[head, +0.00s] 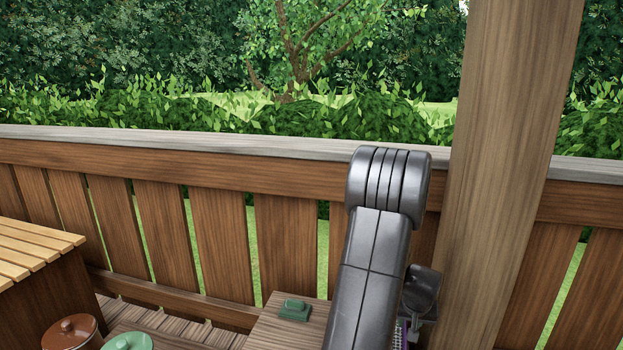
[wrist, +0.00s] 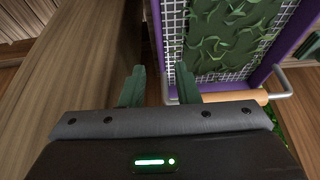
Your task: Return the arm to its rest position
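My arm stands at the right in the head view, its grey links bent near the wooden post; the gripper end is hidden there.
A wooden post (head: 510,150) and a fence (head: 170,225) stand close to my arm. A green block-like object (head: 294,309) sits on a wooden surface (head: 270,332). A brown lidded pot (head: 72,332), a green lid (head: 128,342) and a slatted table (head: 35,245) are at the left.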

